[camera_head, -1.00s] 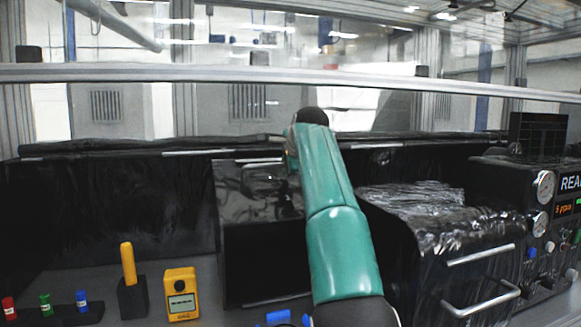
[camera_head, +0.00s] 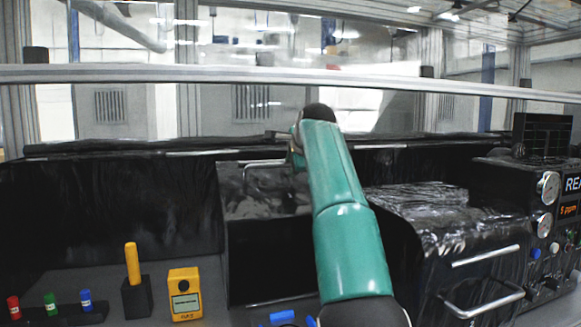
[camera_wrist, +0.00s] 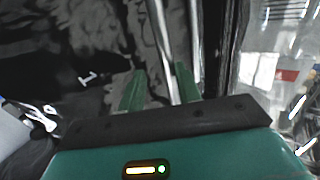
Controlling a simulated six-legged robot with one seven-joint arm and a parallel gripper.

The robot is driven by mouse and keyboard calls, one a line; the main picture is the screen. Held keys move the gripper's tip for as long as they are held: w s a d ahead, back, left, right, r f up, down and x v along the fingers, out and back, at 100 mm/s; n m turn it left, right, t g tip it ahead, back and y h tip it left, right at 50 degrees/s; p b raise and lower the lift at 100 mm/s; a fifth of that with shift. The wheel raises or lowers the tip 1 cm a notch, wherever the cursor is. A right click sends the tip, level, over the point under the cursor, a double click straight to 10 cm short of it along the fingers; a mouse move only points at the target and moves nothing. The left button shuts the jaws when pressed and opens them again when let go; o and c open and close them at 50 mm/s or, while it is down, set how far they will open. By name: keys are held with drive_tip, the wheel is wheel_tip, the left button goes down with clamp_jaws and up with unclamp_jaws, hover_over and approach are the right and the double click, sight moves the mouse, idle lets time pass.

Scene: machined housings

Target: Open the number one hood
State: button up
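The number one hood is a glossy black panel (camera_head: 262,192) at the middle of the head view, left of my arm. In the wrist view its dark surface carries a white "1" (camera_wrist: 88,79). A silver bar handle (camera_wrist: 162,40) runs lengthwise there, and it shows in the head view (camera_head: 260,162) near the panel's top. My gripper (camera_wrist: 160,86) has two green fingers spread apart, with the bar between them and nearer the right finger. I cannot tell whether either finger touches it. In the head view my arm mostly hides the gripper.
A black unit with silver handles (camera_head: 486,254) stands right of my arm, beside a gauge panel (camera_head: 548,215). A yellow meter (camera_head: 185,295), a yellow-handled tool (camera_head: 133,264) and several coloured vials (camera_head: 50,303) stand at front left. A metal rail (camera_head: 200,74) crosses above.

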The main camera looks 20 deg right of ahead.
drive_tip(key=v, duration=0.6)
drive_tip(key=shift+a+r, duration=0.1)
drive_tip(key=shift+a, duration=0.1)
